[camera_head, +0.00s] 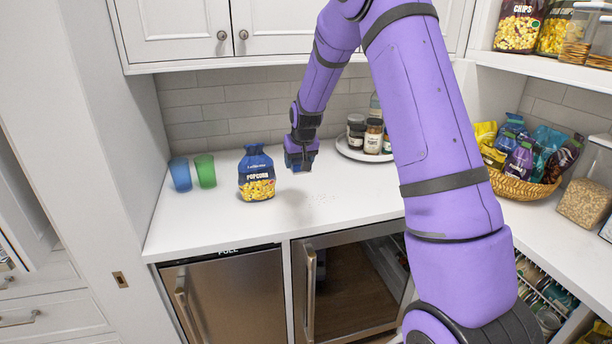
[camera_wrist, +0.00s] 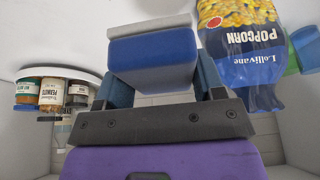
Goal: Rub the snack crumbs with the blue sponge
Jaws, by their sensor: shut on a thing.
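My gripper (camera_head: 299,160) hangs over the white counter, to the right of the popcorn bag. In the wrist view its two fingers (camera_wrist: 160,82) are shut on the sides of the blue sponge (camera_wrist: 152,62), which has a pale grey layer on its outer face. In the head view the sponge is too small to tell clearly from the gripper. The snack crumbs (camera_head: 319,197) are faint specks on the counter, a little in front and to the right of the gripper. A soft shadow lies below the gripper, and the sponge seems to be above the counter.
A blue popcorn bag (camera_head: 257,174) stands left of my gripper, with a green cup (camera_head: 204,171) and a blue cup (camera_head: 180,174) beyond it. A round white tray (camera_head: 346,151) with jars is at the back right. The front counter is clear.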

